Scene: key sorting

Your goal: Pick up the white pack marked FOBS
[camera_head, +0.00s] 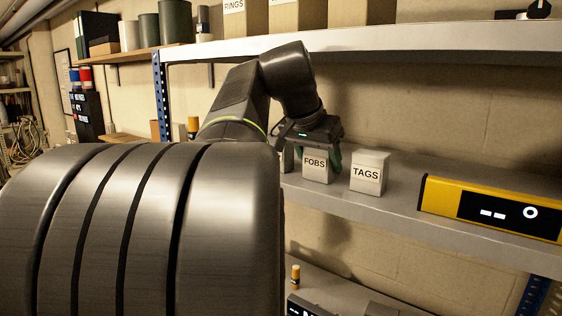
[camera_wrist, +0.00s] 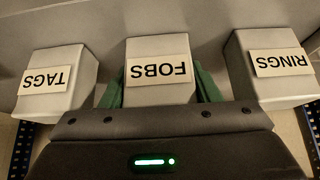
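The white pack marked FOBS (camera_head: 316,174) stands upright on the grey metal shelf, directly below my gripper (camera_head: 313,157). In the wrist view the FOBS pack (camera_wrist: 159,91) is in the middle, its label upside down. My gripper's green fingers (camera_wrist: 158,88) are open, one on each side of this pack. They look close to its sides; whether either touches is hard to tell. My gripper's body hides part of the pack in both views.
A white pack marked TAGS (camera_head: 368,173) stands right of FOBS. A white pack marked RINGS (camera_wrist: 271,75) stands on the other side in the wrist view. A yellow and black device (camera_head: 490,207) lies farther right. An upper shelf (camera_head: 420,38) runs above.

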